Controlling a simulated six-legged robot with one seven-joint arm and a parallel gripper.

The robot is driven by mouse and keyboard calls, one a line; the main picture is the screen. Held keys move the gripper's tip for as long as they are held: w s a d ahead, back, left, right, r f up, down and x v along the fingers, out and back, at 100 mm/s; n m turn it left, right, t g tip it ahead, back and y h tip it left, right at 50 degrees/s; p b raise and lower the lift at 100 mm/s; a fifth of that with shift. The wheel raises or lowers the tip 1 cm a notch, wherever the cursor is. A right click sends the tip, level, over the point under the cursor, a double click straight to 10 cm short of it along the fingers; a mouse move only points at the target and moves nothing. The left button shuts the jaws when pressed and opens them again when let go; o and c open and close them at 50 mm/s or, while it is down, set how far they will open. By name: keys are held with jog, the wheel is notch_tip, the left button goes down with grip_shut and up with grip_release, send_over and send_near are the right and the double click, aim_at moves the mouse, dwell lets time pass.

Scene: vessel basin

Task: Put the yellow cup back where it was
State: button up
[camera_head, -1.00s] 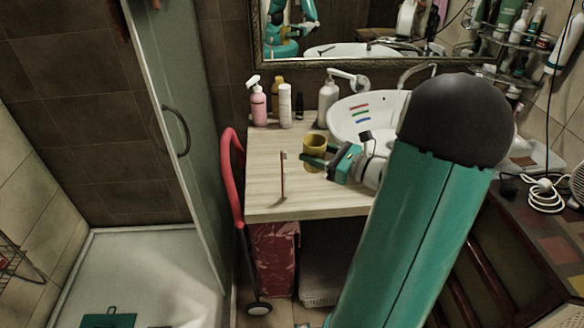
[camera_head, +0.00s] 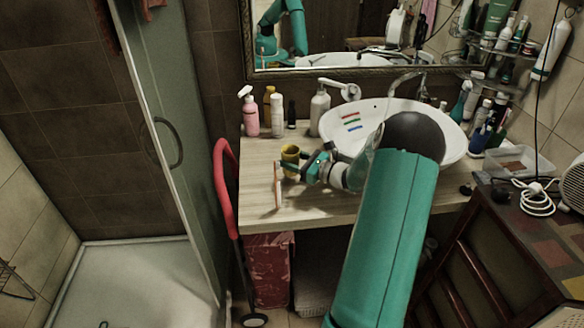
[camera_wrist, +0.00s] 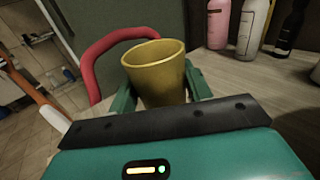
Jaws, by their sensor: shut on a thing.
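The yellow cup (camera_head: 290,153) is upright over the left part of the wooden counter (camera_head: 256,205). My gripper (camera_head: 300,166) is shut on it from the right side in the head view. In the wrist view the cup (camera_wrist: 157,75) stands between the two green fingers of my gripper (camera_wrist: 160,92), its open rim facing up. The cup's base is hidden behind the gripper there, so I cannot tell whether it touches the counter.
A thin orange-and-white upright item (camera_head: 278,186) stands just left of the cup. A pink pump bottle (camera_head: 250,115) and several other bottles line the back. The white basin (camera_head: 450,140) is to the right. A red handle (camera_head: 225,190) rises beside the counter's left edge.

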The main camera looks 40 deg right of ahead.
jog(key=shift+w+f, duration=0.1)
jog(key=shift+f, duration=1.55)
jog(key=shift+f, duration=0.15)
jog(key=o, duration=1)
jog(key=shift+c, duration=0.2)
jog(key=v, duration=1.2)
jog(key=shift+d, duration=0.1)
